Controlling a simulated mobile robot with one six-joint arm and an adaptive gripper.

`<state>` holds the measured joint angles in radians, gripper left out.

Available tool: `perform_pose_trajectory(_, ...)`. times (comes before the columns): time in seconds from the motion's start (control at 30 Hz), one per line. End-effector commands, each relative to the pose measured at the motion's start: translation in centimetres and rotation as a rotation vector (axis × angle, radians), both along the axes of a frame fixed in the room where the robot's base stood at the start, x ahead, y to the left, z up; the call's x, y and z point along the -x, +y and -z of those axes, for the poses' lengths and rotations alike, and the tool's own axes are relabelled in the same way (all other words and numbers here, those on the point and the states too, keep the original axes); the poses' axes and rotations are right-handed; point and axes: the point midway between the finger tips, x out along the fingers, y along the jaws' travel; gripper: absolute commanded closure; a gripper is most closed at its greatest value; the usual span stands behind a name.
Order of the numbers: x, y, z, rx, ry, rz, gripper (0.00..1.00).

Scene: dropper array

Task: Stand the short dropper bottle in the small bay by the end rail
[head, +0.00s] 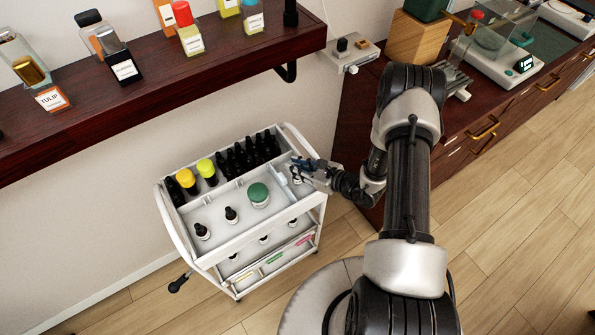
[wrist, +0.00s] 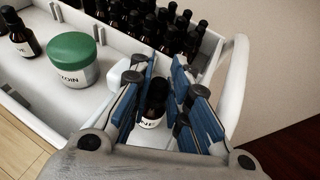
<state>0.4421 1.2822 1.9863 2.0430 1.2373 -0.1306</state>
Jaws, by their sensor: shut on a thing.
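My gripper (head: 303,172) is at the right end of the white cart's top tray. In the wrist view its blue-padded fingers (wrist: 160,103) are shut on a short dark dropper bottle (wrist: 153,107) with a black cap and white label. The bottle looks upright, inside or just over the small bay by the end rail (wrist: 236,85). The rail also shows in the head view (head: 304,141). A white divider (wrist: 122,74) is left of the bottle. The fingers hide much of the bay, and I cannot tell whether the bottle's base touches its floor.
A green-lidded jar (head: 259,195) stands in the large bay, with dark dropper bottles (head: 231,214) to its left. Several black-capped bottles (head: 250,152) and two yellow-capped ones (head: 206,170) fill the back row. A dark wooden shelf (head: 150,95) runs behind the cart.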

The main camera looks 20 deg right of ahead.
Motion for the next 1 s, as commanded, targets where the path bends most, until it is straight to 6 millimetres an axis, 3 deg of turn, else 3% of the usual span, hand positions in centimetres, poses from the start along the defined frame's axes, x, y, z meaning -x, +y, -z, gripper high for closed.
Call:
perform_pose_trajectory(0.1,0.0,0.0,1.9,-0.001,0.001,0.0,1.0)
perform_pose_trajectory(0.47,0.0,0.0,2.2,0.0,0.0,0.0,1.0)
perform_pose_trajectory(0.5,0.0,0.0,2.2,0.0,0.0,0.0,0.82)
perform_pose_trajectory(0.6,0.0,0.0,2.1,0.001,0.001,0.0,0.75)
perform_pose_trajectory(1.0,0.0,0.0,1.7,-0.001,0.001,0.0,0.75)
